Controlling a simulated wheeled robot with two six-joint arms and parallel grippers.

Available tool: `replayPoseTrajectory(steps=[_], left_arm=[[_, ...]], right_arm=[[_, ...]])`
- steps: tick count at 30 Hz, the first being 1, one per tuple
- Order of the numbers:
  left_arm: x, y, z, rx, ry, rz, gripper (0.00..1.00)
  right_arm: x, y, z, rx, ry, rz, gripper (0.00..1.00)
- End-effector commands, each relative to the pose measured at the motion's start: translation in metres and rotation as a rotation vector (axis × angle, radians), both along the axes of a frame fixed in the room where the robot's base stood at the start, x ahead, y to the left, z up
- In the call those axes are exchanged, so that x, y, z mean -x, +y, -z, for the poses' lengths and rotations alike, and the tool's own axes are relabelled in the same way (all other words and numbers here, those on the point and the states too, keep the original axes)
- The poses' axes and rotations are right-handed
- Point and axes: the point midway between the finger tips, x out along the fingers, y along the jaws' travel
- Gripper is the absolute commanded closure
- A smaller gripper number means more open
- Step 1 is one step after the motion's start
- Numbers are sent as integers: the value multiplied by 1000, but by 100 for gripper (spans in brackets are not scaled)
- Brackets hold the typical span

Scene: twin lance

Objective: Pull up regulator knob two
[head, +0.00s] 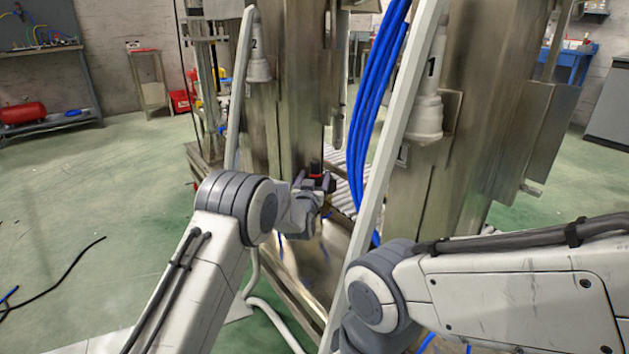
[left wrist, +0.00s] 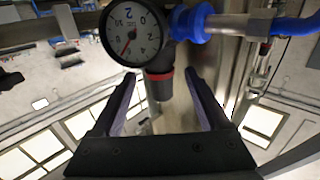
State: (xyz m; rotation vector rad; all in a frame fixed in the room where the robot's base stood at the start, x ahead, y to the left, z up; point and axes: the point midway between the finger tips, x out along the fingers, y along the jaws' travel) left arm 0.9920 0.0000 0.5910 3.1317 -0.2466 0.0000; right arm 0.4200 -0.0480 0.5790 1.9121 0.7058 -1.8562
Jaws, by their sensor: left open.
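Regulator knob two is black with a red ring (left wrist: 159,86) and sits below a round white gauge (left wrist: 133,34) marked 2 in the left wrist view. My left gripper (head: 314,183) is open at the knob. In the left wrist view its two dark fingers (left wrist: 160,76) lie on either side of the knob, with a visible gap on each side. My right arm shows at the lower right, but its gripper does not show.
A blue fitting (left wrist: 191,23) and metal pipe join the gauge. Steel column 1 (head: 465,120) stands to the right, with blue hoses (head: 376,100) and a pale slanted post (head: 392,150) between the columns. Open green floor (head: 130,190) lies at left.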

Motion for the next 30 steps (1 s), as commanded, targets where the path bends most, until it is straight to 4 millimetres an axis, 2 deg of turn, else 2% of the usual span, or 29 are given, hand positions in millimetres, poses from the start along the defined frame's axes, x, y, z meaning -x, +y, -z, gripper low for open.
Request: replayPoseTrajectory(steps=[6,16,22,30], left_arm=[[-14,-2,0,-1,0,0,22],[-16,-2,0,0,0,0,22],[-16,-2,-1,0,0,0,98],[-16,-2,-1,0,0,0,100]], right_arm=[[0,0,6,0,0,0,100],[0,0,6,0,0,0,100],[0,0,6,0,0,0,100],[0,0,6,0,0,0,100]])
